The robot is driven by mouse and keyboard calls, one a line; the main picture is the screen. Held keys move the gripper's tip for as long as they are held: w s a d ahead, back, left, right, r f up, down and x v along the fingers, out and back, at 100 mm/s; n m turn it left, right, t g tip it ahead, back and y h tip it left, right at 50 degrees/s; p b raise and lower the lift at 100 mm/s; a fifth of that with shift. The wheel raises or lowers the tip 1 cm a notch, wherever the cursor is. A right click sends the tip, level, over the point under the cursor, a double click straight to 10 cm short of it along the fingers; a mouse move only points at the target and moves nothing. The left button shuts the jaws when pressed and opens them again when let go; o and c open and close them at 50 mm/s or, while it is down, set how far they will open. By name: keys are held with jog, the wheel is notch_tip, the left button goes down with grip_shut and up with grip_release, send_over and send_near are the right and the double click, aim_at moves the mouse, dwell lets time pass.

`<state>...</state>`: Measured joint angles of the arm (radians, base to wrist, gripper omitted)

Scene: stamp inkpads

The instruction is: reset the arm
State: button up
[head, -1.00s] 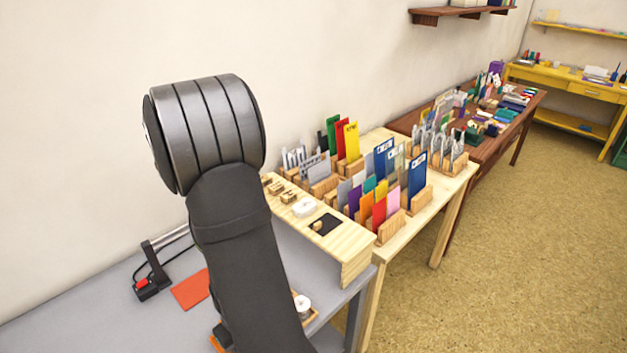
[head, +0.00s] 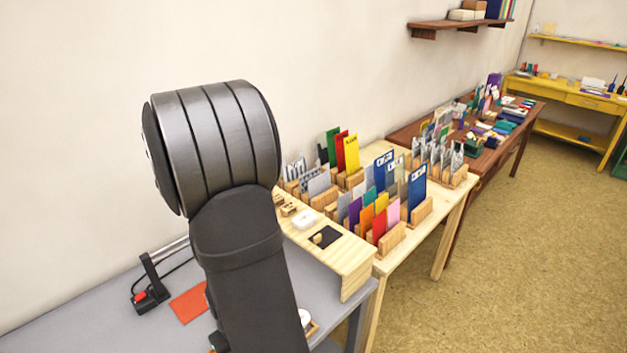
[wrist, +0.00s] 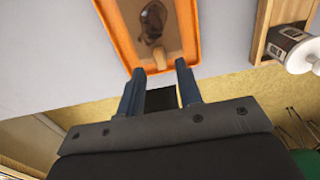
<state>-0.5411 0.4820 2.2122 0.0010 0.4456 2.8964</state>
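My gripper (wrist: 160,70) shows in the wrist view with its two dark blue fingers apart and no object visibly held between them. Just past the fingertips, at the top of that view, is an orange-rimmed tray (wrist: 184,45) with a dark brown shape in it. A small black patch shows between the fingers; I cannot tell what it is. In the head view my arm stands large in the foreground, and the gripper itself is out of sight there.
A wooden holder (wrist: 259,45) with a white, dark-labelled roll (wrist: 285,42) lies right of the tray. In the head view, an orange sheet (head: 188,304) and a red-button device (head: 146,296) lie on the grey table (head: 95,322). A wooden riser (head: 345,262) and crowded card stands are at right.

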notch_tip(320, 180, up, 9)
notch_tip(320, 180, down, 12)
jog(key=shift+f, duration=0.1)
notch_tip(320, 180, up, 4)
jog(key=w+d+r+n, duration=0.2)
jog(key=d+r+n, duration=0.4)
jog(key=d, duration=0.4)
jog(key=shift+w+r, duration=0.2)
jog(key=shift+r, duration=0.5)
dwell(1.0)
jog(key=shift+o, duration=0.2)
